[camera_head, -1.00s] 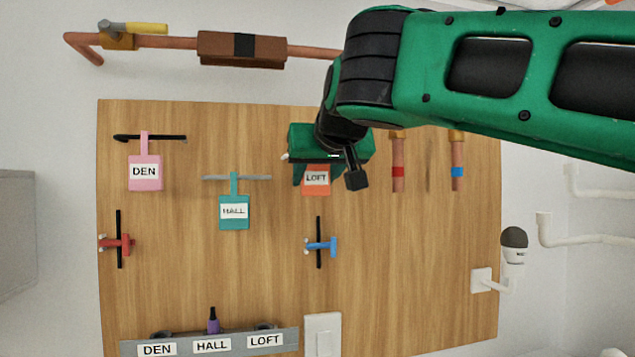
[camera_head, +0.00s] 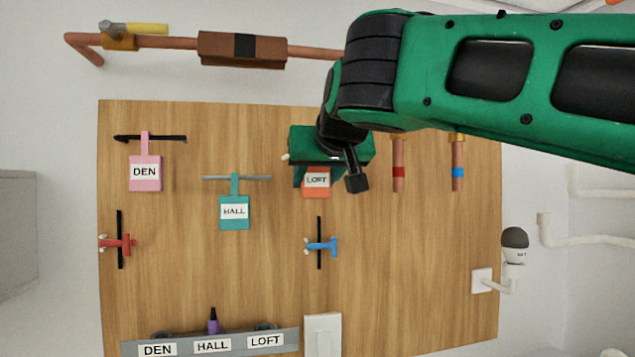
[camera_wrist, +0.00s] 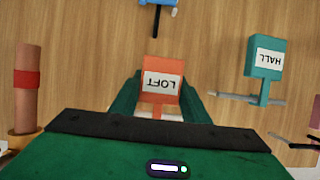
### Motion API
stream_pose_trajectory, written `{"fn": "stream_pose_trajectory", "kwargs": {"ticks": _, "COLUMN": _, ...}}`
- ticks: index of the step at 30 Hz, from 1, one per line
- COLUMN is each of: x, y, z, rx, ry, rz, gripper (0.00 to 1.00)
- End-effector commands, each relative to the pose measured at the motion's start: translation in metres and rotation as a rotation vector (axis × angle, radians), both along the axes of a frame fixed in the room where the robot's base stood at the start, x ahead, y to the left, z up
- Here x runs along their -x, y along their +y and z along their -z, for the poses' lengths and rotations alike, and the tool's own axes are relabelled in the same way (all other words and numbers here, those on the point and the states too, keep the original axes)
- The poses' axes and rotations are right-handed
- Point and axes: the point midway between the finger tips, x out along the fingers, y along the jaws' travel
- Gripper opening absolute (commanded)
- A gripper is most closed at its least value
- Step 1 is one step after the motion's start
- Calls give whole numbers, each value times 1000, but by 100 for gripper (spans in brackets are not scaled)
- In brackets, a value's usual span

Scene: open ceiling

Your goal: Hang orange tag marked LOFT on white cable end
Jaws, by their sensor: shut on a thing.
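The orange tag (camera_head: 316,191) marked LOFT is at my gripper (camera_head: 318,172), against the wooden board. In the wrist view the tag (camera_wrist: 160,66) appears upside down between the two green fingers of my gripper (camera_wrist: 160,80), which is shut on it. A small white tip, likely the white cable end (camera_head: 285,156), pokes out left of my gripper in the head view. A white piece also shows between the fingers beside the tag in the wrist view (camera_wrist: 168,117). My gripper hides most of the cable and the tag's upper part, so I cannot tell whether the tag is around the cable.
A pink DEN tag (camera_head: 146,181) hangs on a black cable. A teal HALL tag (camera_head: 234,217) hangs on a grey cable (camera_head: 255,178) left of my gripper. A blue-handled valve (camera_head: 321,246) is below. Copper pipe stubs (camera_head: 398,180) stand to the right.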

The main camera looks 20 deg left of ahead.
Motion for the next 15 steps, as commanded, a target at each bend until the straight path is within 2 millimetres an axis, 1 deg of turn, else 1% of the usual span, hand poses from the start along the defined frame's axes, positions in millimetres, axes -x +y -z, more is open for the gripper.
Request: {"fn": "stream_pose_trajectory", "kwargs": {"ticks": 15, "x": 0, "y": 0, "z": 9, "rx": 0, "ry": 0, "rz": 0, "gripper": 20}}
